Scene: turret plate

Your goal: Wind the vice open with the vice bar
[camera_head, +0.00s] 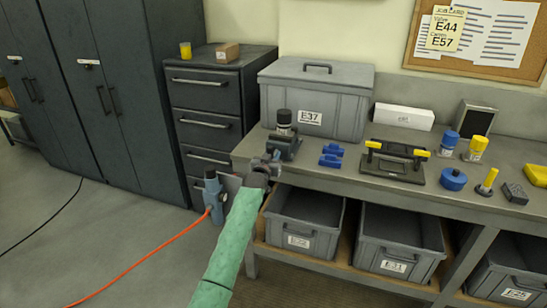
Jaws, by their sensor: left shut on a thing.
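A dark vice (287,148) stands at the left front corner of the grey workbench (330,180). A dark cylindrical part with a pale label (284,117) stands upright at the vice; I cannot tell whether the jaws clamp it. My left gripper (266,167), on the green-sleeved arm, is at the vice's front, just off the bench edge. It is shut on what appears to be the vice bar, which is mostly hidden by the gripper. The vice screw and jaw gap are too small to make out. My right gripper is out of view.
A lidded grey crate E37 (330,78) stands behind the vice. Blue blocks (331,155) and a yellow-handled black fixture (393,160) lie to the right. Grey bins (305,220) sit below. A blue-grey device (213,190) with an orange cable (150,257) is left of the gripper.

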